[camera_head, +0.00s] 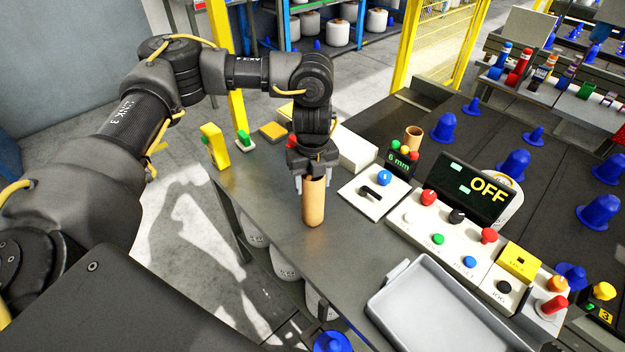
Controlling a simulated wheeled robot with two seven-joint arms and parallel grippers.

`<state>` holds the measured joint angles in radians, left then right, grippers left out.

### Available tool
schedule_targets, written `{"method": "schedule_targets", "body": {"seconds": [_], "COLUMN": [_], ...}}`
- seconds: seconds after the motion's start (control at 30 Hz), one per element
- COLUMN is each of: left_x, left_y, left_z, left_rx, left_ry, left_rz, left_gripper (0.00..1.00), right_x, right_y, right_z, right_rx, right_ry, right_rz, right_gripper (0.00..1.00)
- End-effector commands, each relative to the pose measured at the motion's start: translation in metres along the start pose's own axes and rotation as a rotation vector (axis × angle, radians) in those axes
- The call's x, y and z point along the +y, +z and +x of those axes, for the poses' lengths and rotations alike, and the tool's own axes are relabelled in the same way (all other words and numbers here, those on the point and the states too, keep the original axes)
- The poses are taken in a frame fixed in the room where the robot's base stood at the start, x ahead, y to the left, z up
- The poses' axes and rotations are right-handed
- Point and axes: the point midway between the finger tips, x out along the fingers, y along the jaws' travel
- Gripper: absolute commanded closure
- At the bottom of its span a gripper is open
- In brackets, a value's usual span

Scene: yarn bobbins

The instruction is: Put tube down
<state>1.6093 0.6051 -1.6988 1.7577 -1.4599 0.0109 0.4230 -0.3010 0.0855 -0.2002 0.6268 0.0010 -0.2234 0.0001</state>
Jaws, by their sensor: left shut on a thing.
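A tan cardboard tube (313,207) is upright in my left gripper (312,178), which is shut on its upper end. The tube is over the grey table (275,200) near its front edge. I cannot tell whether its lower end touches the table top. A second tan tube (413,138) stands farther back, behind the small display. My right gripper does not show.
A white switch box (362,203), a button panel (440,243) and an OFF display (466,190) lie right of the held tube. A grey tray (432,313) is at the front right. Blue cones (513,165) stand on the dark surface behind.

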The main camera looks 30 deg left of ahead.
Motion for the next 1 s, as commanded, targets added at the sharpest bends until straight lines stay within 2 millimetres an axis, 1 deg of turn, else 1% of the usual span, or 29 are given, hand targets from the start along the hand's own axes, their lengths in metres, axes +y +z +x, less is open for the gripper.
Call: {"method": "schedule_targets", "body": {"seconds": [0.1,0.13,0.3,0.57,0.67,0.77,1.0], "left_x": [0.000,0.000,0.000,0.000,0.000,-0.001,-0.001], "left_y": [0.000,0.000,0.000,0.000,0.000,0.001,0.001], "left_z": [0.003,0.004,0.003,0.002,-0.004,-0.018,-0.069], "left_rx": [0.000,0.000,0.000,0.000,-0.001,-0.003,-0.005], "left_ry": [0.001,0.001,0.000,0.000,-0.001,-0.002,-0.004], "left_rz": [0.000,0.000,0.000,0.000,0.001,0.002,0.001], "left_gripper": [0.79,0.44,0.23,0.23,0.23,0.23,0.23], "right_x": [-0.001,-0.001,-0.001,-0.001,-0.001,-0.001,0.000], "right_y": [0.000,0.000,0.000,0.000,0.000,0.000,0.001], "right_z": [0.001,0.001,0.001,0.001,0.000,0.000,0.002], "right_rx": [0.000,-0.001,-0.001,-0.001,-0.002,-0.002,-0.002], "right_ry": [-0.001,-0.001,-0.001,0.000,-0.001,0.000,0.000], "right_rz": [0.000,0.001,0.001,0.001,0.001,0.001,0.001], "right_gripper": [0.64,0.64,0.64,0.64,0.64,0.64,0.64]}}
